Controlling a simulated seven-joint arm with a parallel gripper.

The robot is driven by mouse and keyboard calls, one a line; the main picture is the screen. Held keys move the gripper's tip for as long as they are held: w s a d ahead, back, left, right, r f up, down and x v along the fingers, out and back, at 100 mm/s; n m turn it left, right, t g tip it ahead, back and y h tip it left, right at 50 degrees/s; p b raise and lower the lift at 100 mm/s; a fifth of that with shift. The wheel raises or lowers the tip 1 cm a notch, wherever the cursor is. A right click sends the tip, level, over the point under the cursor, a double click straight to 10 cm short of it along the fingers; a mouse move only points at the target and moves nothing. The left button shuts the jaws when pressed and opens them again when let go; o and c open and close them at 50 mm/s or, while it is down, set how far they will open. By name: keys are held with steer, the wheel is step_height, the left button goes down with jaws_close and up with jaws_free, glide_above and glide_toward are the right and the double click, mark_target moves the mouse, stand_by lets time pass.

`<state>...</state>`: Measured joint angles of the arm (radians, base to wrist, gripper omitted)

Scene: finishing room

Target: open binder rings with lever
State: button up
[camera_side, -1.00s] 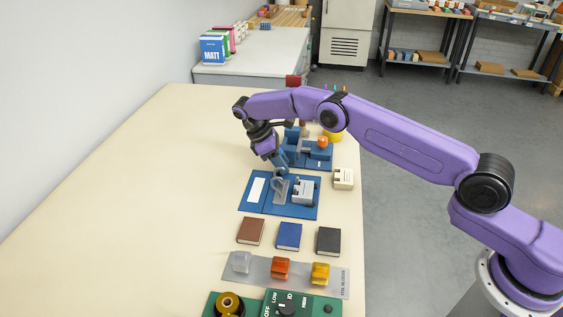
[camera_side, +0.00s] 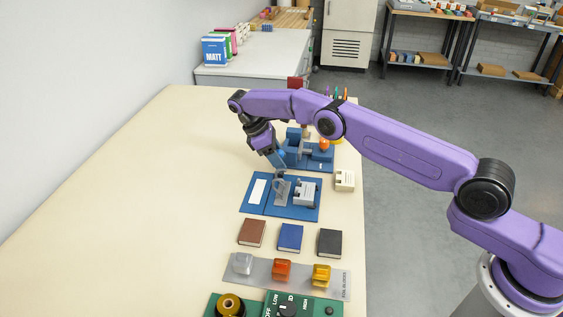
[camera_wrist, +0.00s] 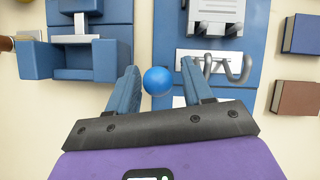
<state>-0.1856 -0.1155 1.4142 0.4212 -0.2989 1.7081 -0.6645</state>
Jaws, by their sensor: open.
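The open blue binder (camera_side: 255,203) lies flat on the table in the side view, with a white label on its left part. Its metal rings (camera_side: 281,190) stand upright beside a light grey block (camera_side: 305,192). In the wrist view the rings (camera_wrist: 232,68) and part of the blue cover (camera_wrist: 262,17) show on the right. A blue ball (camera_wrist: 158,80) sits between my fingers; its stem is hidden, so I cannot tell what it is fixed to. My gripper (camera_wrist: 159,69) is open, one finger either side of the ball. In the side view my gripper (camera_side: 280,162) is at the binder's back edge.
A blue fixture (camera_side: 318,163) stands close behind the binder, and a cream block (camera_side: 344,181) to its right. Brown (camera_side: 252,232), blue (camera_side: 290,237) and black (camera_side: 329,242) books lie in front. Farther forward are a grey strip (camera_side: 258,269) and a green panel. The table's left is clear.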

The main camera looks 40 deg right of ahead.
step_height(320, 180, up, 7)
steer(key=shift+r, duration=0.2)
stand_by(0.3)
steer(key=c, duration=0.5)
steer(key=shift+d+f+y, duration=0.15)
steer(key=shift+d+y, duration=0.25)
jaws_close()
steer(key=s+d+r+m+t+y, duration=0.1)
steer(key=d+r+m+t+y, duration=0.3)
steer(key=d+m+y, duration=1.2)
steer(key=a+f+m, duration=0.1)
steer(key=a+f, duration=0.6)
steer(key=a, duration=0.5)
steer(key=shift+w+a+f+h, duration=0.3)
steer(key=shift+a+h, duration=0.1)
